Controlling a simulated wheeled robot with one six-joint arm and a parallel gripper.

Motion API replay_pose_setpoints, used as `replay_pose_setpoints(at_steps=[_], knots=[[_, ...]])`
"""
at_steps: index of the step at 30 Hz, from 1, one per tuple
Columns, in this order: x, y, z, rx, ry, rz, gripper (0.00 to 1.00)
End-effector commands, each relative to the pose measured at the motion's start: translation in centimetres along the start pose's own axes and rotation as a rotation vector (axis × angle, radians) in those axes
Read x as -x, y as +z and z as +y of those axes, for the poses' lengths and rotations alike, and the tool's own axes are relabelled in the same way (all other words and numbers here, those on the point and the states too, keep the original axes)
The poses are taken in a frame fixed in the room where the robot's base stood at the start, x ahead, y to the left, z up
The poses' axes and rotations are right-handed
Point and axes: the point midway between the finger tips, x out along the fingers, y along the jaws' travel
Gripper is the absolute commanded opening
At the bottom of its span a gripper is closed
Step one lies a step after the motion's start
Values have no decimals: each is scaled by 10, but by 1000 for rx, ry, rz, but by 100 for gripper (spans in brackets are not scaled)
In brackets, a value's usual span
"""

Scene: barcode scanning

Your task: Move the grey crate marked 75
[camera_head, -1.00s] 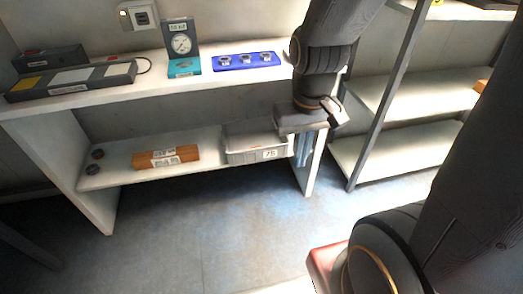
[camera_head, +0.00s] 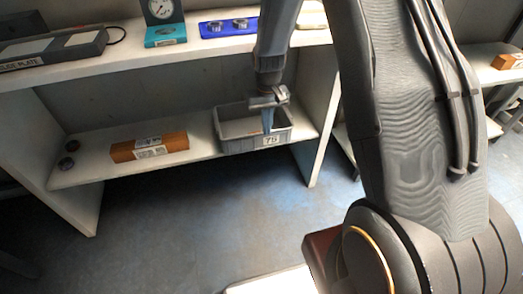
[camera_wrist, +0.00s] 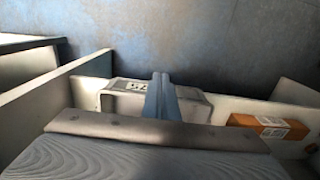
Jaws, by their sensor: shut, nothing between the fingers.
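The grey crate marked 75 (camera_head: 236,147) stands upright on the lower shelf, near its right end. Its open top and the white label with 75 face me. My gripper (camera_head: 267,131) points down at the crate's front side, with its blue fingers shut and empty. The fingertips overlap the front rim in the head view; I cannot tell if they touch it. In the wrist view, the shut fingers (camera_wrist: 160,77) cross in front of the crate (camera_wrist: 195,103), hiding its middle.
An orange-brown box (camera_head: 149,147) with white labels lies left of the crate on the lower shelf (camera_head: 95,170). Two small dark round items sit at the far left. The upper shelf board is above the crate, and the right side panel (camera_head: 322,150) is close. The floor in front is clear.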

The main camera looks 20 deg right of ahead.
Motion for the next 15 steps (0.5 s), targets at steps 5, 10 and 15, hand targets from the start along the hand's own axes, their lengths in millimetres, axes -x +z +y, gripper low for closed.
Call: replay_pose_setpoints(at_steps=[5,10,15], knots=[[-53,-26,2,-1,0,-5,0],[-69,-33,3,-2,0,-5,0],[-88,-32,4,-2,0,-6,0]])
